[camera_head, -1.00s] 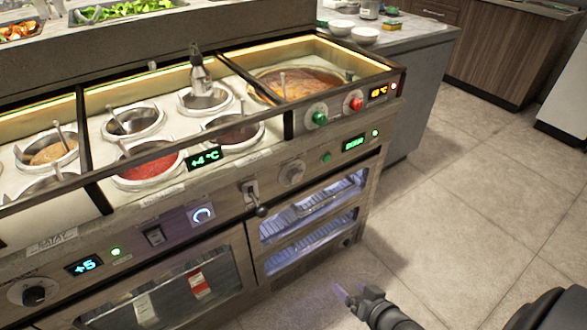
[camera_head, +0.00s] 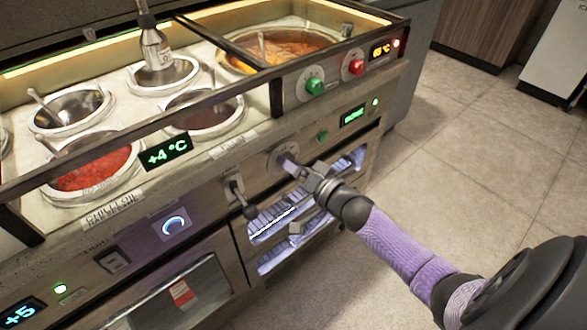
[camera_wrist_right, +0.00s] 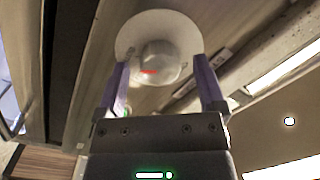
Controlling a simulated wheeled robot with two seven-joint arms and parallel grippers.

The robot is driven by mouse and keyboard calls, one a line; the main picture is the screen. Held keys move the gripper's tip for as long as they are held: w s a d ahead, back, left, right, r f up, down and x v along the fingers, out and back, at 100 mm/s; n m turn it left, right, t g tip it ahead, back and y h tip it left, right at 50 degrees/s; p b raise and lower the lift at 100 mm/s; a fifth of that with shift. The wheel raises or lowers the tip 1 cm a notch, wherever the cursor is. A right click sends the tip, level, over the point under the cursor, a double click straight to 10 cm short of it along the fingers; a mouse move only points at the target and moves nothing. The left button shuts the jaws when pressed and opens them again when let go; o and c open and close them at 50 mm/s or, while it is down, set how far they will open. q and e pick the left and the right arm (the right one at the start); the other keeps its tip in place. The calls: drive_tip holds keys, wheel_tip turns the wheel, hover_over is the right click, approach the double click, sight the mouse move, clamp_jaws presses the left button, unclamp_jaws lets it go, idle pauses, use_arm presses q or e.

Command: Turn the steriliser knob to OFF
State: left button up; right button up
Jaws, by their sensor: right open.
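The steriliser knob (camera_head: 276,158) is a pale round dial on the front panel, above the lit cabinet with wire shelves (camera_head: 275,215). My right gripper (camera_head: 291,163) is right at the knob and partly covers it in the head view. In the right wrist view the whitish knob (camera_wrist_right: 160,60), with a short red mark and a wide round base plate, sits between the tips of the open purple fingers (camera_wrist_right: 159,72). I cannot tell whether the fingers touch it. Its OFF marking is not readable. My left gripper is not in view.
A black-tipped lever (camera_head: 240,198) sticks out left of the knob. A green button (camera_head: 321,137) and a green display (camera_head: 353,117) are to its right. Green (camera_head: 315,86) and red (camera_head: 356,66) knobs sit higher. Sauce wells lie behind the rail. Open floor is at right.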

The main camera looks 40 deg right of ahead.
drive_tip(key=shift+c, duration=1.1)
drive_tip(key=c, duration=0.7)
clamp_jaws()
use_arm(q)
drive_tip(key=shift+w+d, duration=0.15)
